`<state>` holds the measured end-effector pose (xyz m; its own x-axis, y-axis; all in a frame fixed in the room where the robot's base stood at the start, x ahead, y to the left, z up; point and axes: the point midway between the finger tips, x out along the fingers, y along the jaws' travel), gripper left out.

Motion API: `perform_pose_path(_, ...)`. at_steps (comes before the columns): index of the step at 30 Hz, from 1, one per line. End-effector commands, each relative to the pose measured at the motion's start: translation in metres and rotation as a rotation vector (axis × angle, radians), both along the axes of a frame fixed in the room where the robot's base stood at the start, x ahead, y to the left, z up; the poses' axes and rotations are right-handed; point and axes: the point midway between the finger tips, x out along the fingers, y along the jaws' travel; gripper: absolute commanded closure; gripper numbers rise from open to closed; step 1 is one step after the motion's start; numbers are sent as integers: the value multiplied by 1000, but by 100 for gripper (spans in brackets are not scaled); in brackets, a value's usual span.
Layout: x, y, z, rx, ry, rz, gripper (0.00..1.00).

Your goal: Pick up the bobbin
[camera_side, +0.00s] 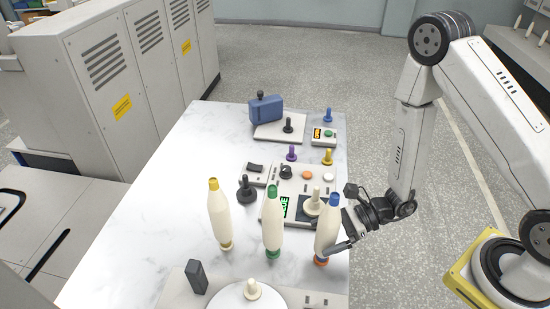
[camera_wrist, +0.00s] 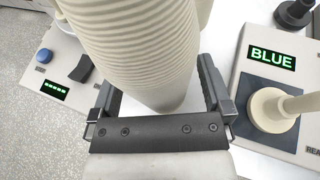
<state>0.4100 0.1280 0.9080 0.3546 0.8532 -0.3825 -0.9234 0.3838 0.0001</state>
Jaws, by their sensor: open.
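Three cream bobbins stand upright on the white marble table. One has a yellow top (camera_side: 219,215), one has green ends (camera_side: 273,222), and one has a blue top and an orange base (camera_side: 327,228). My gripper (camera_side: 338,235) is at the blue-topped bobbin, on the table's right side. In the wrist view my gripper (camera_wrist: 160,105) has its two fingers apart, one on each side of a ribbed cream bobbin (camera_wrist: 145,50). Whether the fingers touch it I cannot tell. The bobbin's ends are outside the wrist view.
A control panel with a display reading BLUE (camera_wrist: 271,58) and a cream joystick (camera_wrist: 272,108) stands close by the bobbin. Behind are a blue container (camera_side: 266,109) and several coloured knobs. A round white disc (camera_side: 248,298) is at the front. The table's left side (camera_side: 165,195) is clear.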

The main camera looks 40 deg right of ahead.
Motion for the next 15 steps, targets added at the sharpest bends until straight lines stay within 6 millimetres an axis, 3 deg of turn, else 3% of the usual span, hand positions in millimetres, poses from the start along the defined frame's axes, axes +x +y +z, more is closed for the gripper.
perform_pose_path(4,0,0,0,0,0,0,3)
perform_pose_path(12,0,0,0,0,0,0,89)
perform_pose_path(13,0,0,0,0,0,0,96)
perform_pose_path(15,0,0,0,0,0,0,96)
